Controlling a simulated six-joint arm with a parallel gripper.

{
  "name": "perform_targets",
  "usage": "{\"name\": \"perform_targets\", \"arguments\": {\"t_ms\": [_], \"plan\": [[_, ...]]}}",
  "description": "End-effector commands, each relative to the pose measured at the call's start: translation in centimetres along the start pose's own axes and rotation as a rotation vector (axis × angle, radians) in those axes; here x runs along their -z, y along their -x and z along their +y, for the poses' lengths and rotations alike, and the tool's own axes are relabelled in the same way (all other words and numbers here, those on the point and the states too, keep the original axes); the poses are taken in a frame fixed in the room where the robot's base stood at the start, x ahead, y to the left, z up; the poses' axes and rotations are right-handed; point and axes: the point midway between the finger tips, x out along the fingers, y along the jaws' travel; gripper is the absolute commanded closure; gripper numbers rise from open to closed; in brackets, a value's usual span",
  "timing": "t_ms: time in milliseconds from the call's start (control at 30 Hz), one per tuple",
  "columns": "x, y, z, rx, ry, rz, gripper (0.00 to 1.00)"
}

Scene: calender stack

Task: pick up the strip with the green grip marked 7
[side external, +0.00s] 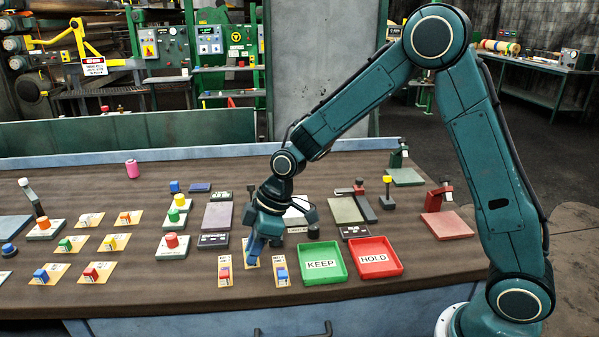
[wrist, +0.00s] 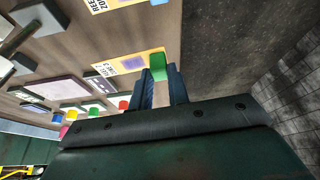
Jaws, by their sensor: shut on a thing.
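My gripper (side external: 254,255) reaches down to the front of the bench in the side view. In the wrist view, my gripper (wrist: 160,78) is shut on a green grip (wrist: 157,66), which sits between the fingertips. A yellow-orange printed strip card (wrist: 128,63) lies beside the green grip in the wrist view. In the side view my gripper hides the grip, and part of a card (side external: 251,262) shows around the fingers. I cannot read the mark on the grip, nor tell whether it is raised.
A card with a red grip (side external: 224,271) lies left of my gripper, and one with a blue grip (side external: 281,271) lies close on the right. A green KEEP tray (side external: 310,252) and red HOLD tray (side external: 362,245) stand further right. Several blocks and plates fill the bench behind.

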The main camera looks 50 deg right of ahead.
Motion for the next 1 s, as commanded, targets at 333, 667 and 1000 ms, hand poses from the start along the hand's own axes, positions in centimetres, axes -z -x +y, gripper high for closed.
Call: {"name": "perform_targets", "arguments": {"t_ms": [333,667,1000], "plan": [[3.1,7.3,0.1,-0.004,0.001,0.004,1.00],[5.1,12.2,0.1,-0.002,0.001,0.002,1.00],[5.6,13.5,0.0,-0.001,0.000,-0.001,1.00]]}}
